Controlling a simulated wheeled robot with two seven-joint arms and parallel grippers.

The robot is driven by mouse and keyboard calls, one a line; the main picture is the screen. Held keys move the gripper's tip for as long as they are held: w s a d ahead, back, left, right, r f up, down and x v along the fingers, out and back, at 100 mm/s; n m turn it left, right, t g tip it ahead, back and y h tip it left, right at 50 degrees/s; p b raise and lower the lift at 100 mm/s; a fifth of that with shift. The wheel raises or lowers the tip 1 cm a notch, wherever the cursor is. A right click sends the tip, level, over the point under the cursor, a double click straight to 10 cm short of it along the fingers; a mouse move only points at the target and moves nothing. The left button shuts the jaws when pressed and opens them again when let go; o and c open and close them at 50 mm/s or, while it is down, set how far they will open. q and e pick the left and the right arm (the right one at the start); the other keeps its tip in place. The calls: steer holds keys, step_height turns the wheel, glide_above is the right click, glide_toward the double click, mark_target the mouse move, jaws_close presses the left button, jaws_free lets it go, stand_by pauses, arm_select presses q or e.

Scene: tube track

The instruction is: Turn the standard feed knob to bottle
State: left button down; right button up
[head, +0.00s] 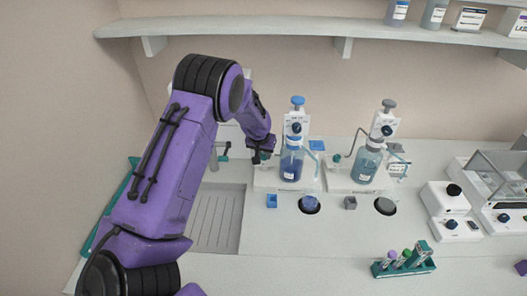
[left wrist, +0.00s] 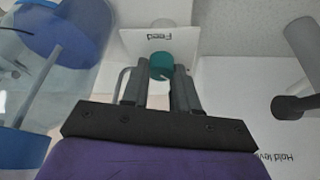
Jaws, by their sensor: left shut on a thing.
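The feed knob (left wrist: 162,66) is a small teal cylinder in the left wrist view, in front of a white plate (left wrist: 135,42) with an upside-down "Feed" label. My left gripper (left wrist: 161,82) is shut on the knob, with its dark fingers on either side. In the head view my left gripper (head: 262,153) is at the left side of the left dispenser station, and the knob is hidden there. That station has a bottle of blue liquid (head: 291,168) under a white dispenser head (head: 296,123) with a blue cap. My right gripper is not in view.
A second station with a grey-capped bottle (head: 366,168) stands to the right. A sink (head: 216,220) lies below my left arm. A teal tube rack (head: 404,264) sits near the front, and a balance (head: 500,185) stands at the right. A shelf (head: 300,27) runs above.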

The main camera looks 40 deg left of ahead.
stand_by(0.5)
arm_select(q)
steer(key=c, duration=0.9)
jaws_free()
steer(key=shift+o, duration=0.2)
steer(key=shift+r, duration=0.1)
steer(key=b+v, duration=0.3)
steer(key=v, duration=0.7)
steer(key=shift+r, duration=0.15)
steer(key=shift+d, duration=0.1)
steer(key=shift+s+d, duration=0.1)
